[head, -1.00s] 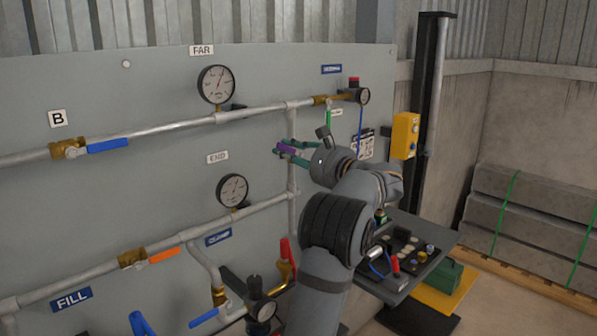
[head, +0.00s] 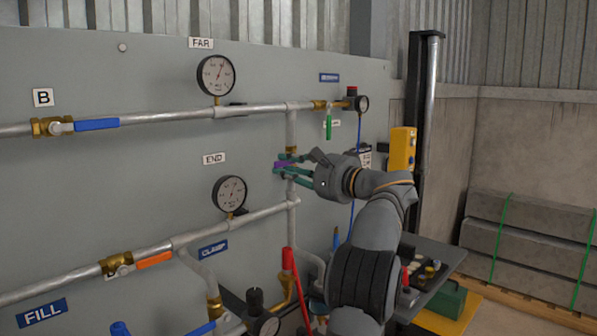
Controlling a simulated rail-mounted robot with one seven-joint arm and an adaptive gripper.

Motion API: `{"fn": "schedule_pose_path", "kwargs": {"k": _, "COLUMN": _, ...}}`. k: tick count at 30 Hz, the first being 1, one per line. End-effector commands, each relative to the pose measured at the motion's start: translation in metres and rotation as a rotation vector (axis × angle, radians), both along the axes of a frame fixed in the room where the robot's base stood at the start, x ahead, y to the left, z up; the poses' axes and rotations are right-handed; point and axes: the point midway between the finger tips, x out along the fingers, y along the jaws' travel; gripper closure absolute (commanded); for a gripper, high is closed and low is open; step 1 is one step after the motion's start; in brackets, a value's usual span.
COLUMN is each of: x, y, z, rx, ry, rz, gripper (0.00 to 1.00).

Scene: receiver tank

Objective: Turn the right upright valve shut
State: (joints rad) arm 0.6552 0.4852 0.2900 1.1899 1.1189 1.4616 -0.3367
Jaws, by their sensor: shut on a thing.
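The right upright pipe (head: 292,128) runs down the panel between the upper and lower horizontal pipes. A purple handle (head: 281,164) shows at this pipe, lying about level in the picture. My gripper (head: 284,163) reaches it from the right, its teal fingers above and below the purple handle. It is shut on the handle. The fingers and wrist hide the valve body and part of the pipe, so I cannot tell exactly how the handle stands to the pipe.
A green handle (head: 328,127) hangs close above my wrist. A red handle (head: 288,259) stands below, near my arm. The END gauge (head: 229,193) is to the left. A yellow box (head: 402,149) and a dark post (head: 414,110) stand to the right.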

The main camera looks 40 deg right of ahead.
Motion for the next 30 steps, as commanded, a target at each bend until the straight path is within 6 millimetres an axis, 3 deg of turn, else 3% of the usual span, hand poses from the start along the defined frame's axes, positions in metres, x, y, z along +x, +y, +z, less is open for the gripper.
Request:
{"fn": "schedule_pose_path", "kwargs": {"k": 10, "x": 0.0004, "y": -0.0001, "z": -0.0023, "rx": -0.008, "ry": 0.005, "rz": 0.0, "gripper": 1.0}}
{"fn": "schedule_pose_path", "kwargs": {"k": 11, "x": 0.0004, "y": -0.0001, "z": -0.0023, "rx": -0.008, "ry": 0.005, "rz": 0.0, "gripper": 0.78}}
{"fn": "schedule_pose_path", "kwargs": {"k": 12, "x": 0.0004, "y": -0.0001, "z": -0.0023, "rx": -0.007, "ry": 0.005, "rz": 0.0, "gripper": 0.76}}
{"fn": "schedule_pose_path", "kwargs": {"k": 21, "x": 0.0003, "y": 0.0, "z": -0.0012, "rx": -0.005, "ry": 0.003, "rz": 0.0, "gripper": 0.59}}
{"fn": "schedule_pose_path", "kwargs": {"k": 30, "x": -0.0028, "y": -0.0009, "z": -0.0006, "rx": -0.005, "ry": 0.002, "rz": -0.001, "gripper": 0.59}}
